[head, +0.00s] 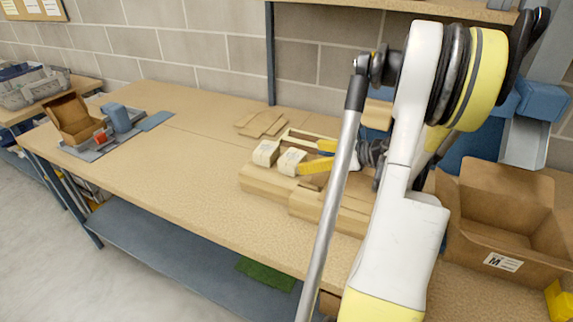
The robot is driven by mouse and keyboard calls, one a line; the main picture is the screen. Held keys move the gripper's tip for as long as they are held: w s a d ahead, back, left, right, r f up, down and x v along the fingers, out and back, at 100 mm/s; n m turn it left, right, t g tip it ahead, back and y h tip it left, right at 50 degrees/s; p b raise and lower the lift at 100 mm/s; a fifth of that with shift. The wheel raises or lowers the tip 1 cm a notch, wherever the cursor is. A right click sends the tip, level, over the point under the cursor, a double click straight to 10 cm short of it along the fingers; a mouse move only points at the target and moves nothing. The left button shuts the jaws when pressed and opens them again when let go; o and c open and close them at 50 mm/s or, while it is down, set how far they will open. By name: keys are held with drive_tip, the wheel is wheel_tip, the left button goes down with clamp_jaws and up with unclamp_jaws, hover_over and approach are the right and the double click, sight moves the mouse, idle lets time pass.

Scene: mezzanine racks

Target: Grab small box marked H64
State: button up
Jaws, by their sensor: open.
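Two small pale boxes with white labels sit side by side on stacked flat cardboard in the middle of the bench: the left small box (266,152) and the right small box (291,162). The print on both labels is too small to read, so I cannot tell which is marked H64. My gripper (308,156) is open, its yellow fingers pointing left close to the right small box. I cannot tell whether they touch it or reach around it. My arm hides part of the bench behind the gripper.
The flat cardboard stack (262,187) lies under the boxes. An open carton (506,259) marked M stands at right, near blue bins (541,101). Another open carton (72,117) and a blue container (116,118) are at far left. The bench's left-middle (165,165) is clear.

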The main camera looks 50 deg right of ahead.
sight(296, 157)
drive_tip(key=b+x, duration=0.2)
drive_tip(key=x, duration=0.4)
drive_tip(key=shift+w+a+f+b, duration=0.15)
drive_tip(key=shift+a+f+b, duration=0.05)
drive_tip(key=shift+a+b, duration=0.1)
drive_tip(key=shift+r, duration=0.1)
drive_tip(key=c, duration=1.3)
